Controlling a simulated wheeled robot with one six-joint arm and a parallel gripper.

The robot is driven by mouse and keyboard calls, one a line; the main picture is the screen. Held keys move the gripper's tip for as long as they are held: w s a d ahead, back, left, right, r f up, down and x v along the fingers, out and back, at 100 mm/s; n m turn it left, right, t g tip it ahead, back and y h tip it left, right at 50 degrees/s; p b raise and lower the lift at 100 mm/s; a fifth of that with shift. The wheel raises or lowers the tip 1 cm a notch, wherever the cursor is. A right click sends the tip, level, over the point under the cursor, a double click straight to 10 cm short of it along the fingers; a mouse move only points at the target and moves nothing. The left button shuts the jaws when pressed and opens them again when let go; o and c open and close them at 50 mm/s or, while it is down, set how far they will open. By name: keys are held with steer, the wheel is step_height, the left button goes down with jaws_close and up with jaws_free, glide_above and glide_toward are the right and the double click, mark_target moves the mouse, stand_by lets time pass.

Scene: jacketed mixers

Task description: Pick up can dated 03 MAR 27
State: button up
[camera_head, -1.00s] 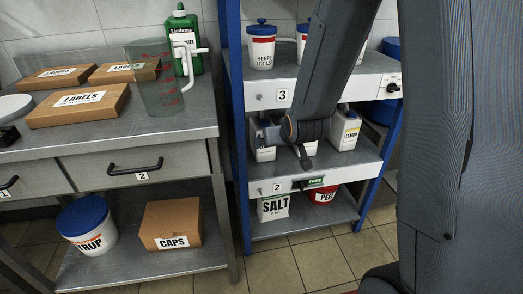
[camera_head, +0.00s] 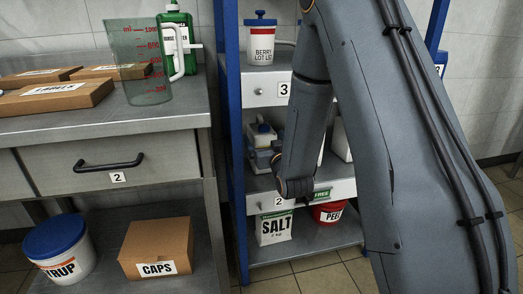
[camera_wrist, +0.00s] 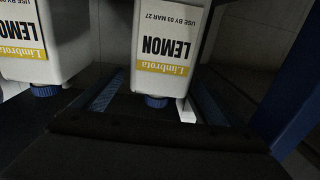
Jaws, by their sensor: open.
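A white can (camera_wrist: 165,40) with a LEMON label and a yellow Limbrota band reads USE BY 03 MAR 27 in the wrist view, where it appears upside down. Its blue cap (camera_wrist: 157,101) shows between the fingers of my gripper (camera_wrist: 156,98), which is open with nothing held. I cannot tell whether the fingers touch it. A second LEMON can (camera_wrist: 32,40) stands to the left, its date cut off by the frame edge.
The shelf rack has a blue upright (camera_head: 231,130) at its left. A BERRY tub (camera_head: 261,45) stands on the upper shelf. A SALT bag (camera_head: 274,228) and a red PEEL tub (camera_head: 329,214) are below. A steel counter (camera_head: 150,118) with boxes and a jug stands left.

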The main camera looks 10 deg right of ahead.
steer(key=w+b, duration=0.1)
steer(key=w, duration=0.4)
steer(key=shift+w+a+b, duration=0.1)
steer(key=shift+w+b, duration=0.05)
steer(key=shift+b, duration=0.15)
steer(key=c, duration=2.1)
steer(key=shift+r, duration=0.15)
steer(key=shift+c, duration=0.2)
steer(key=shift+r, duration=0.1)
